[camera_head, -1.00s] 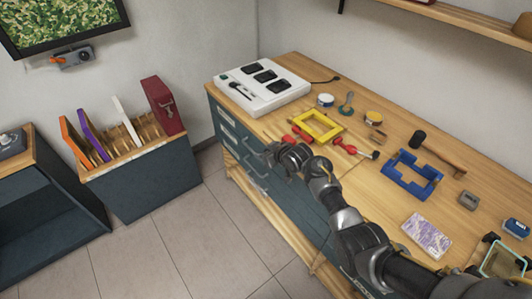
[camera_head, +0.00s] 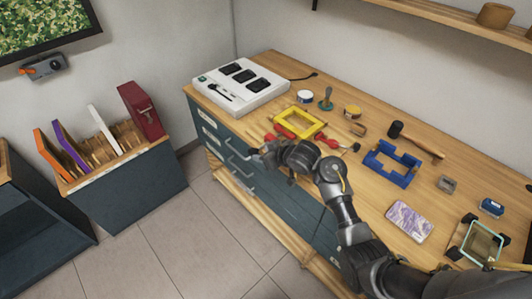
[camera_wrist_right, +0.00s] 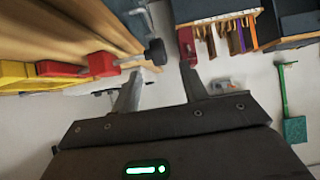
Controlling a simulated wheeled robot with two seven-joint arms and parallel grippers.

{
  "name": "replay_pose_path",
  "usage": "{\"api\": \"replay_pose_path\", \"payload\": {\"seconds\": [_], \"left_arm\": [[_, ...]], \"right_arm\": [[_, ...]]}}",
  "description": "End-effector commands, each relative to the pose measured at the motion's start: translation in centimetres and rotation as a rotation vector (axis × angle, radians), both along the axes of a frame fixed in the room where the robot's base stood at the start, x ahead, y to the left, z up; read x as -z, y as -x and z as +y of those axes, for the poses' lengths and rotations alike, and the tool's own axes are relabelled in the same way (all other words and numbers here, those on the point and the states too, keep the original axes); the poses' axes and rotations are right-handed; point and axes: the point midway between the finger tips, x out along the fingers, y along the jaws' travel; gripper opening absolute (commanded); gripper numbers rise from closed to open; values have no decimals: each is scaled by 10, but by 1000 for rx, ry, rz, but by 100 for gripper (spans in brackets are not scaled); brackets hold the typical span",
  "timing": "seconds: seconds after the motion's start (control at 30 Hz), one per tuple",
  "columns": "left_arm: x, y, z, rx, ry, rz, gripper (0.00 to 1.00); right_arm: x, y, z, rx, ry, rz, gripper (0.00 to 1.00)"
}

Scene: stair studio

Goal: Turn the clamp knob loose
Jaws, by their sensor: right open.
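A yellow frame (camera_head: 299,122) lies near the bench's front edge, with a red clamp (camera_head: 330,139) on its right side. This clamp's rod ends in a black knob (camera_head: 354,148). More red (camera_head: 271,138) shows at the frame's left, by my gripper. My right gripper (camera_head: 258,156) is at the bench's front edge, beside the frame. In the right wrist view a red clamp (camera_wrist_right: 98,64) with a rod and dark knob (camera_wrist_right: 156,52) points between the open fingers (camera_wrist_right: 160,88). The knob appears beyond the fingertips; I cannot tell whether they touch. My left gripper is out of view.
A white charger station (camera_head: 241,86) stands at the bench's far left end. A blue frame (camera_head: 392,163), a mallet (camera_head: 420,140) and a patterned box (camera_head: 409,221) lie to the right.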

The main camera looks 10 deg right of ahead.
Motion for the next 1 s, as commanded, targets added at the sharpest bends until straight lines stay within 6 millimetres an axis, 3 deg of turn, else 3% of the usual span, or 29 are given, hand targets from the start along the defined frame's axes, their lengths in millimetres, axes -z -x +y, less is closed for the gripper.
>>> {"api": "replay_pose_path", "payload": {"seconds": [0.43,0.57,0.67,0.77,0.87,1.0], "left_arm": [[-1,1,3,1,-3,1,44],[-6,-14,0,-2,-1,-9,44],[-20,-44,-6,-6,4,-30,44],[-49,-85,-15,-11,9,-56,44],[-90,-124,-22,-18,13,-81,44],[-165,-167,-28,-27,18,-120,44]], "right_arm": [[-4,5,-4,2,2,0,44],[6,16,-12,24,17,15,44],[24,38,-28,72,49,42,44],[45,74,-51,141,96,90,44],[63,118,-76,211,144,148,44],[79,188,-110,301,203,247,44]]}}
